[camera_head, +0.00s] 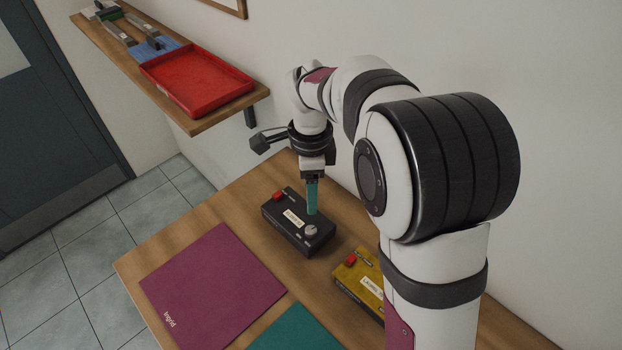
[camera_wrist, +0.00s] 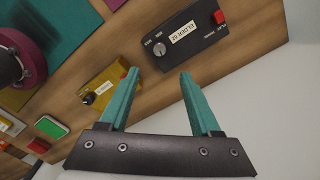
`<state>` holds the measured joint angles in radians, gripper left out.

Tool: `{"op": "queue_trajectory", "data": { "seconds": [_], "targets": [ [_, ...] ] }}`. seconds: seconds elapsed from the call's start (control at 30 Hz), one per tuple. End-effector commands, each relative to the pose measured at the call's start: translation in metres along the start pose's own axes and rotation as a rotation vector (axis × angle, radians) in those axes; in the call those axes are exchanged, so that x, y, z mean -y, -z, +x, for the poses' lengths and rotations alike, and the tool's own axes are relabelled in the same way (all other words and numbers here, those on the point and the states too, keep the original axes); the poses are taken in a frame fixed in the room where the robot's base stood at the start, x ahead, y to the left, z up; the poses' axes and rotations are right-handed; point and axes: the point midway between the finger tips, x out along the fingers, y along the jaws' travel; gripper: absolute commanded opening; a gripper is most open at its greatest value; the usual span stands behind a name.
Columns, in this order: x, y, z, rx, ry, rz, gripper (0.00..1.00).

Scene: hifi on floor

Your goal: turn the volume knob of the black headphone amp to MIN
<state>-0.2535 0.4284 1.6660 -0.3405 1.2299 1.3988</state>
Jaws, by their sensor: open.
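The black headphone amp (camera_head: 291,233) sits on the wooden table, with a red button at one end and a light grey volume knob (camera_head: 311,230) at the other. In the wrist view the black amp (camera_wrist: 203,42) shows its white label, the red button and the knob (camera_wrist: 159,49). The small print by the knob is too small to read, and I cannot tell its setting. My gripper (camera_head: 312,213) points down above the knob end. In the wrist view my gripper (camera_wrist: 159,73) is open, its teal fingers apart and empty; the knob appears beyond the gap between the tips.
A yellow box (camera_head: 347,292) with a red button stands nearby, partly hidden by my arm. A magenta mat (camera_head: 212,285) and a teal mat (camera_head: 296,332) lie in front. A shelf with a red tray (camera_head: 195,82) is on the wall. A green-topped device (camera_wrist: 52,128) shows in the wrist view.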

Motion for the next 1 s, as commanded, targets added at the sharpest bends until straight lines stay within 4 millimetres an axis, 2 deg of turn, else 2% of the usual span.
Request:
{"op": "queue_trajectory", "data": {
  "seconds": [0.2, 0.3, 0.4, 0.6, 0.87, 1.0],
  "targets": [
    [-0.002, 0.000, 0.068, 0.001, -0.007, -0.001, 0.64],
    [-0.002, 0.001, 0.093, 0.001, -0.005, -0.001, 0.64],
    [-0.001, 0.001, 0.111, 0.001, -0.003, -0.001, 0.64],
    [-0.001, 0.000, 0.126, 0.003, -0.001, -0.001, 0.64],
    [-0.001, 0.000, 0.128, 0.003, 0.000, -0.001, 0.64],
    [-0.001, 0.000, 0.128, 0.003, 0.000, -0.002, 0.41]
  ]
}}
